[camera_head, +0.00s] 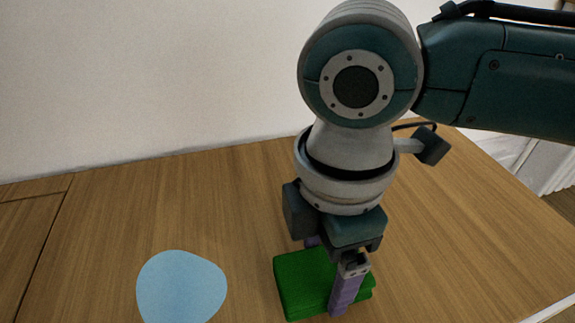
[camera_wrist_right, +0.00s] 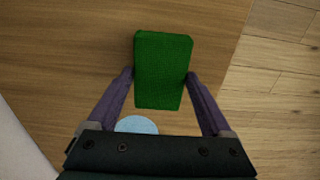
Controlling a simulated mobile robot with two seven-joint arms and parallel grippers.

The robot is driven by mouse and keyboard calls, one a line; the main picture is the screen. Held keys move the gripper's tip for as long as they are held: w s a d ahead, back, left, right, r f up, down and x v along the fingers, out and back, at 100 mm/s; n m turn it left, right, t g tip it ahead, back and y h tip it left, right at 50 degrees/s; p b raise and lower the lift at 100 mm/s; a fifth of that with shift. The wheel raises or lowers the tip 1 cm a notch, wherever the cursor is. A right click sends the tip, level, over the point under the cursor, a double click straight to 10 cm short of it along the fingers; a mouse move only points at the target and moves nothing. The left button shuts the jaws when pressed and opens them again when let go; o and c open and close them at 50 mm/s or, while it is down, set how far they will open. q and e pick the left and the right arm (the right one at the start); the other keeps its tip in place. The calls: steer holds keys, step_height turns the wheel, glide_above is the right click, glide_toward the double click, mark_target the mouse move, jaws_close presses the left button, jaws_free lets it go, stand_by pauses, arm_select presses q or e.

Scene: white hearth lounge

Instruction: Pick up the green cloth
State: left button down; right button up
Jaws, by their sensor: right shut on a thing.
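The green cloth (camera_head: 302,284) is a thick folded block on the wooden table, low and right of centre in the head view. My right gripper (camera_head: 328,274) comes down over it from above, with one purple finger in front of the cloth and the other mostly hidden behind it. In the right wrist view the green cloth (camera_wrist_right: 162,72) sits between the two fingers of my right gripper (camera_wrist_right: 160,76), which press on its opposite sides. The gripper is shut on the cloth. I cannot tell whether the cloth is clear of the table. My left gripper is not in view.
A flat light-blue rounded piece (camera_head: 182,287) lies on the wooden table (camera_head: 130,215) left of the cloth. A white wall (camera_head: 140,80) runs behind the table. The table's right edge and floor beyond show at the right. The table between the blue piece and the wall is bare.

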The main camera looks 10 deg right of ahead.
mark_target(324, 270)
step_height(324, 270, up, 19)
steer(key=p, duration=0.9)
steer(key=shift+f+p, duration=0.15)
steer(key=shift+p, duration=0.2)
